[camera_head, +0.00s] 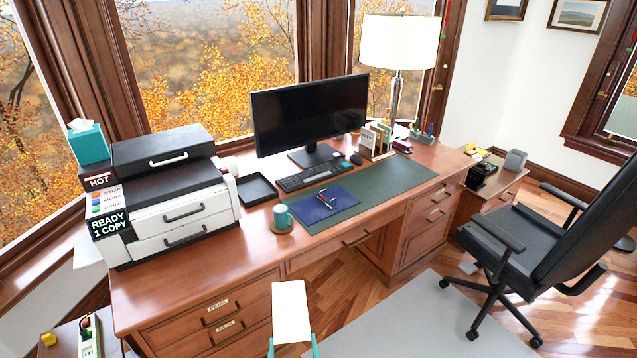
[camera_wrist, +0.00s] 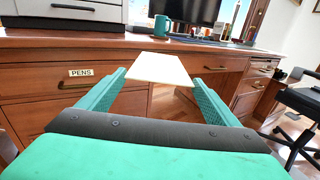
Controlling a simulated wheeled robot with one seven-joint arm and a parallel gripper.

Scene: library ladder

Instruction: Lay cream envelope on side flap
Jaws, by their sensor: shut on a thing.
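The cream envelope (camera_head: 291,308) is held flat in front of the desk's near edge. My gripper (camera_head: 293,342) has its teal fingers along the envelope's two sides and is shut on it. In the wrist view the envelope (camera_wrist: 160,68) stretches forward from between the fingers of my gripper (camera_wrist: 160,78), in front of the drawers. A pale panel (camera_head: 88,251) sticks out at the left side of the printer (camera_head: 170,195); it may be the side flap, but much of it is hidden by the printer.
The wooden desk (camera_head: 185,284) holds a black tray (camera_head: 256,189), a teal mug (camera_head: 283,217), a monitor (camera_head: 310,112) and a blue folder (camera_head: 325,204). A small table with a power strip (camera_head: 90,338) stands at the lower left. An office chair (camera_head: 530,240) is at the right.

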